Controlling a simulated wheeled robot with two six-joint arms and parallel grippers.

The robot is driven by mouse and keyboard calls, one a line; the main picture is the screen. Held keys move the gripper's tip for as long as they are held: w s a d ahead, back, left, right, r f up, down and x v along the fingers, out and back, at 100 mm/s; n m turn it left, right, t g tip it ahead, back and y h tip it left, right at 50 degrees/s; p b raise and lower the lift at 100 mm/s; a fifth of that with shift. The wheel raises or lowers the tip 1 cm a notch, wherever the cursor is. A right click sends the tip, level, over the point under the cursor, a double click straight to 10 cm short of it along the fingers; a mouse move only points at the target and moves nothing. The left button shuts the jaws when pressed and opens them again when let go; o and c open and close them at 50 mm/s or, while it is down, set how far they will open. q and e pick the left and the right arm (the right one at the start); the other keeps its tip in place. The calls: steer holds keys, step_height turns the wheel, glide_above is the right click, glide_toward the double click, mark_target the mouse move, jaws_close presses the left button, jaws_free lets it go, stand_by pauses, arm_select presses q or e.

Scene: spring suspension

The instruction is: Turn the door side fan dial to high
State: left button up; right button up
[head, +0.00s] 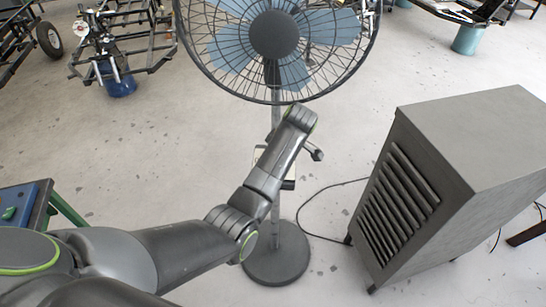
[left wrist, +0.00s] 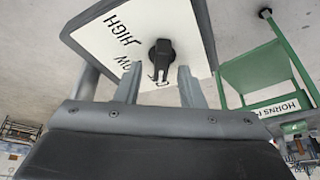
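The fan (head: 274,35) stands on a grey pole with a round base (head: 276,255). In the left wrist view its white dial plate (left wrist: 92,38) shows "HIGH", "LOW" and a partly hidden third label, in a dark grey frame. My left gripper (left wrist: 160,68) is open, one finger on each side of the dial, with gaps visible. In the head view my left arm hides most of the plate and the fingertips. My right gripper is not in view.
A grey louvred cabinet (head: 470,145) stands right of the fan, with a black cable (head: 318,192) on the floor between them. A blue and green bench (head: 18,205) is at left. In the left wrist view a green stand (left wrist: 255,72) carries a "HORNS" label.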

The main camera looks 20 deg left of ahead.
arm_select(q)
steer(key=shift+f, duration=0.1)
jaws_close()
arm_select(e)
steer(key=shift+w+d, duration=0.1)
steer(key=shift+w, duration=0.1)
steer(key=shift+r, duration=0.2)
